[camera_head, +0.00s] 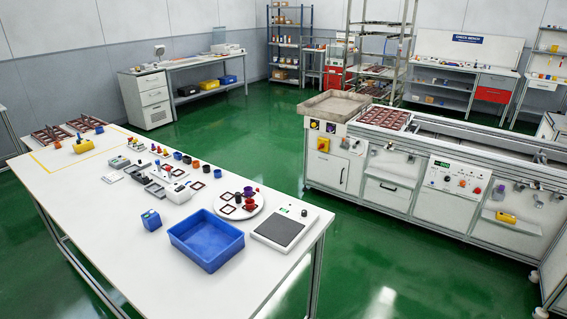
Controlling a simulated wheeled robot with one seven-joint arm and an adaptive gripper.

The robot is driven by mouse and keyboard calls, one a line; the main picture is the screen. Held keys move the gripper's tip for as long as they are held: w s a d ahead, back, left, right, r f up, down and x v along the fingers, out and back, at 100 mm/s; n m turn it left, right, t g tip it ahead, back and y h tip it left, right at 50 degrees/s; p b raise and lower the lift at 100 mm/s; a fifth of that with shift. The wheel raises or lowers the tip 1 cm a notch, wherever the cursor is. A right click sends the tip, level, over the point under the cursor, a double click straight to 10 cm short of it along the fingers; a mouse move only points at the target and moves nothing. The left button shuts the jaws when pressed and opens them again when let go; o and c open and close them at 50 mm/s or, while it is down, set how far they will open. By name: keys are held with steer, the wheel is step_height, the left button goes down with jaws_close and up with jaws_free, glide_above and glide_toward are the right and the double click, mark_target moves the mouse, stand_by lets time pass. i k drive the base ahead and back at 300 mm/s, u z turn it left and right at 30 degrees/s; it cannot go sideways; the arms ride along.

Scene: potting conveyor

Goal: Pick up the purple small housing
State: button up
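A small purple housing (248,191) stands on the round white turntable-like plate (222,213) near the right part of the white table. Dark red square frames and red cups stand close to it on the plate. My gripper is not in view.
The white table (95,225) also bears a blue bin (206,256), a blue box (151,220), a scale (283,229), grey fixtures (154,186) and a yellow-handled tool (81,146). Its front left is bare. Green floor (275,140) separates it from the conveyor bench (383,193).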

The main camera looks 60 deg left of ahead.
mark_target(248, 192)
steer(key=i, duration=1.45)
steer(key=u, duration=3.3)
